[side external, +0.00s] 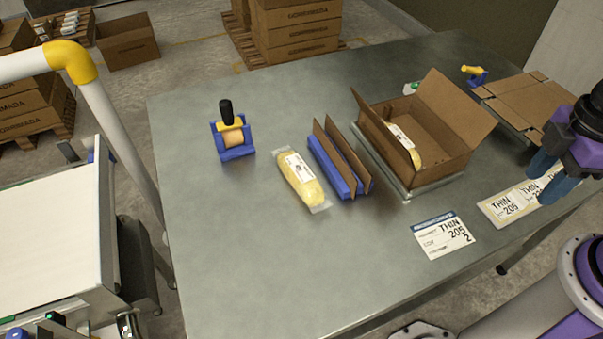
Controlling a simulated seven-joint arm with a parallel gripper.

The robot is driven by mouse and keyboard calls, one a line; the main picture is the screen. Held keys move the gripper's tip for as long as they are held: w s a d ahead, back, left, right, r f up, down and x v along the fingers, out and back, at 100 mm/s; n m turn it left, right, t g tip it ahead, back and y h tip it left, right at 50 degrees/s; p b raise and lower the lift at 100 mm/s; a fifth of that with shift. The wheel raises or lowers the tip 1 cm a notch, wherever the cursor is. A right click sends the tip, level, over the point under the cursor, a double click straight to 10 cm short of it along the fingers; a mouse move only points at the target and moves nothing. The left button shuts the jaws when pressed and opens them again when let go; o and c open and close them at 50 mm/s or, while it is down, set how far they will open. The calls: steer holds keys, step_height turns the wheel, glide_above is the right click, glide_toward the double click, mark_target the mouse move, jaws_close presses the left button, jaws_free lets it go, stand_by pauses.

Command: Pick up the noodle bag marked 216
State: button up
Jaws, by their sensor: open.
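A yellow noodle bag (301,184) with clear ends and a white label lies on the grey table, left of the blue holder with cardboard pieces. Its label is too small to read. Another yellow bag with a white label (402,137) is inside the open cardboard box (447,133), partly hidden by the box wall; its marking cannot be read either. My gripper (546,184), purple with dark blue fingers, is at the right edge above the label cards. It is open, with no bag between its fingers, and well apart from both bags.
The blue holder (328,168) with upright cardboard stands beside the loose bag. A tape dispenser (232,135) is at the left. A card reading "THIN 205 2" (443,236) and "THIN" label cards (507,207) lie at the right. The table's front left is clear.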

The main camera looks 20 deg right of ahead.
steer(key=o, duration=0.6)
steer(key=shift+c, duration=0.2)
steer(key=m+h, duration=0.2)
steer(key=m, duration=0.9)
glide_above(298, 168)
steer(key=a, duration=0.2)
step_height(298, 168, down, 5)
steer(key=f, duration=0.3)
steer(key=d+f, duration=0.1)
steer(key=f, duration=0.7)
steer(key=shift+s+d+f, duration=0.15)
steer(key=shift+s+d, duration=0.05)
steer(key=shift+s, duration=0.15)
steer(key=shift+w+d+f, duration=0.15)
steer(key=shift+f, duration=0.75)
steer(key=shift+w+d+f, duration=0.1)
steer(key=shift+f, duration=0.75)
steer(key=shift+w+d+f, duration=0.15)
steer(key=shift+f, duration=0.75)
